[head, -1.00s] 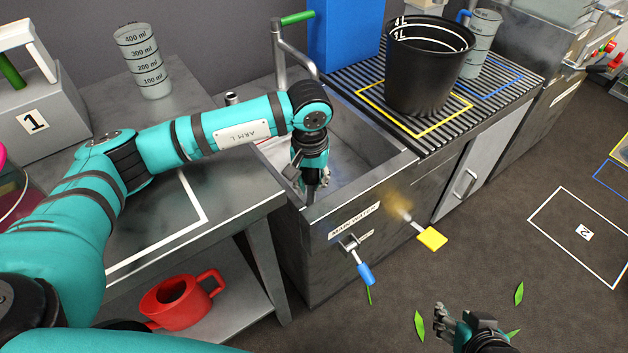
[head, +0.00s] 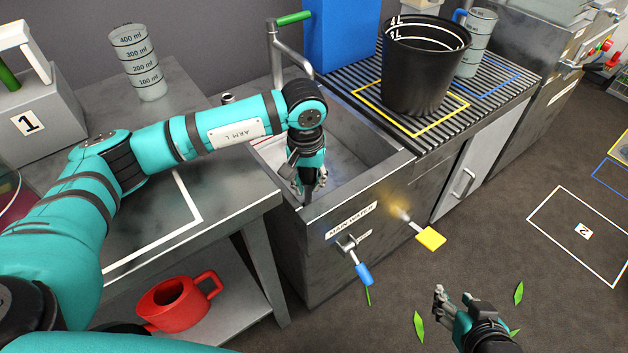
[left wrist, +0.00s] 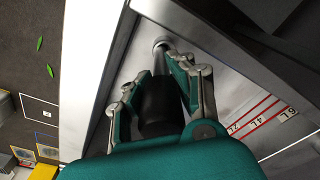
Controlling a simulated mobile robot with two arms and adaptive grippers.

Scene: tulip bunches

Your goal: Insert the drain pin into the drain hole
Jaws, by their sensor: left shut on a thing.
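My left gripper (head: 311,188) is inside the sink (head: 372,166), near its front left wall, pointing down. In the left wrist view the gripper (left wrist: 152,88) is shut on the drain pin (left wrist: 158,105), a black cylinder with a thin metal shaft. The shaft points at the round drain hole (left wrist: 161,44) in the sink floor, and its tip is at or very near the hole. I cannot tell whether it is inside. In the head view the arm and sink wall hide the hole. My right gripper (head: 453,294) is open and empty above the floor.
Red level marks (left wrist: 252,122) line the sink wall. A faucet (head: 285,55) rises behind the sink. A black bucket (head: 420,80) stands on the ribbed counter at right. A blue-handled valve (head: 363,275) and a yellow handle (head: 430,238) stick out from the sink front.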

